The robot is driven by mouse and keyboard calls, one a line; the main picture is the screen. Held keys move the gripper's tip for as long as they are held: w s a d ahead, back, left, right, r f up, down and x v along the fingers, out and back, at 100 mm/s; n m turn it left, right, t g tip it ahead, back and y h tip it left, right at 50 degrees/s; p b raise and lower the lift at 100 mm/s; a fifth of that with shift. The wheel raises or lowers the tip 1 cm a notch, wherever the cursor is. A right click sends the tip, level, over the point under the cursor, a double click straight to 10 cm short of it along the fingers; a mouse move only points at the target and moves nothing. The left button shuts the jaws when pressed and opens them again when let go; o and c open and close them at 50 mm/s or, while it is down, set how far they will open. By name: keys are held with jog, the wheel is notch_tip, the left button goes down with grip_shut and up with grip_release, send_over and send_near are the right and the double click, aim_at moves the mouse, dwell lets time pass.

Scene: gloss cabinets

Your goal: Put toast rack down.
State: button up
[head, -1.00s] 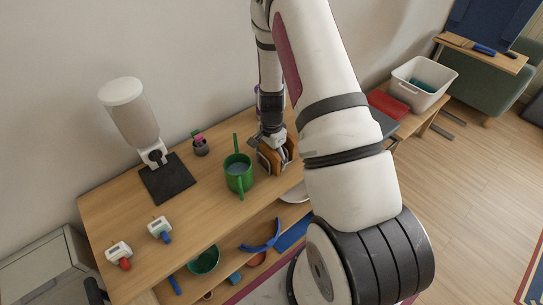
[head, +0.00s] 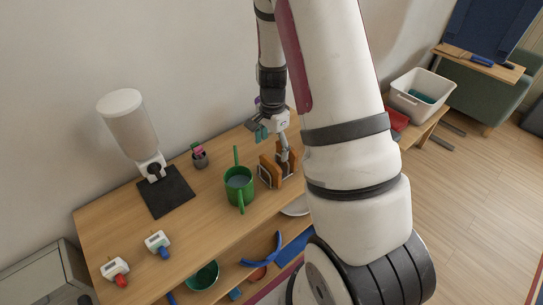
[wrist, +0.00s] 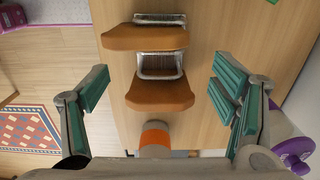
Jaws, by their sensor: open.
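The toast rack (head: 262,181) stands upright on the wooden shelf top, just right of a green pot, with brown toast slices (head: 269,165) in it. In the wrist view the metal rack (wrist: 160,65) shows between two slices of toast (wrist: 160,95). My gripper (head: 272,136) is above the rack and apart from it. Its teal-padded fingers are spread wide and empty in the wrist view (wrist: 160,92), on either side of the rack. My arm hides part of the shelf to the right of the rack.
The green pot (head: 239,187) with upright handles stands close left of the rack. A dispenser (head: 130,125) on a dark mat (head: 166,193) and a small cup (head: 199,160) are further left. The shelf top between them is clear. A white plate (head: 295,208) lies near the front.

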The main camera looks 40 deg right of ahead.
jog(key=s+a+r+n+t, duration=0.15)
jog(key=a+r+n, duration=0.35)
jog(key=r, duration=0.5)
jog(key=s+a+r+n+t, duration=0.1)
jog(key=s+a+r+n, duration=0.2)
jog(key=a+r, duration=0.55)
jog(key=s+a+r+n+t, duration=0.1)
jog(key=s+a+r+n, duration=0.1)
jog(key=s+r+n, duration=0.2)
jog(key=s+a+r+n+t, duration=0.2)
jog(key=s+r+n, duration=0.3)
jog(key=s, duration=0.5)
jog(key=shift+a+r+n, duration=0.25)
jog(key=shift+r+n, duration=0.05)
jog(key=shift+r, duration=0.95)
